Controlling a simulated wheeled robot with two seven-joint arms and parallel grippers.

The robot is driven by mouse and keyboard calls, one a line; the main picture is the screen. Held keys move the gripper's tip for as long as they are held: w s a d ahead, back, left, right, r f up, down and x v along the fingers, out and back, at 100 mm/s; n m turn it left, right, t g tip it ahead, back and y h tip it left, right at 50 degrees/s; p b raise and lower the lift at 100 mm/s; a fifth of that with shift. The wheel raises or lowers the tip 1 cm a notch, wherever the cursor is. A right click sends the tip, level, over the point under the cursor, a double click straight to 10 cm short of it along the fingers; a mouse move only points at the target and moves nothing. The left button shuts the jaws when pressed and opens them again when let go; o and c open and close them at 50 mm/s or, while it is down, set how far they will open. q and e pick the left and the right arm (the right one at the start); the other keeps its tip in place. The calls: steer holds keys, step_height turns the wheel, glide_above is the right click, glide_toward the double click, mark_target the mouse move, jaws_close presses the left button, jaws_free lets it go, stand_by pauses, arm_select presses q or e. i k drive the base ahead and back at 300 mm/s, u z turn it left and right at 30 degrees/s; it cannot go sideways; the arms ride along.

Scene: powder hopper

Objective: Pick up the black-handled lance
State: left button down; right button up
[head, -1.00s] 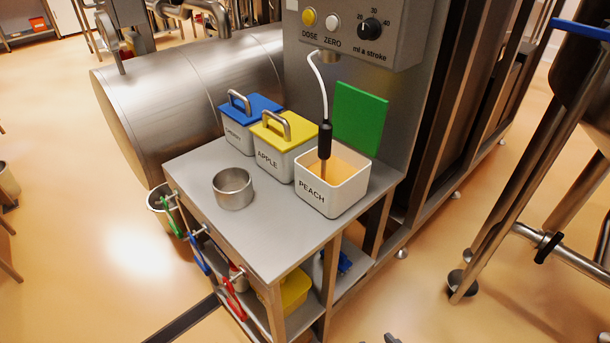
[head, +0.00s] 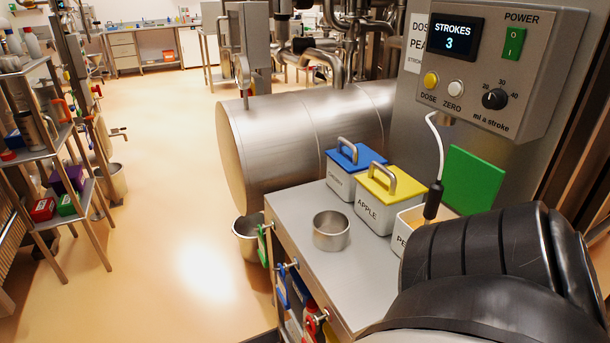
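The black-handled lance (head: 433,201) stands upright in the PEACH tub (head: 405,226) in the head view. A white hose runs from its top up to the control box. Its lower end and most of the tub are hidden behind a large black and grey part of my own arm at the lower right. Neither of my grippers shows, so I cannot see their fingers or what they hold.
The steel bench (head: 305,215) also bears a round metal cup (head: 331,231), the yellow-lidded APPLE tub (head: 374,215) and a blue-lidded tub (head: 343,188). A green panel (head: 473,180) stands behind. The control box (head: 481,62) reads STROKES 3. A large steel cylinder lies behind the bench.

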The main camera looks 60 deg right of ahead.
mark_target(433, 197)
steer(key=u, duration=0.75)
steer(key=i, duration=0.5)
steer(key=z, duration=2.45)
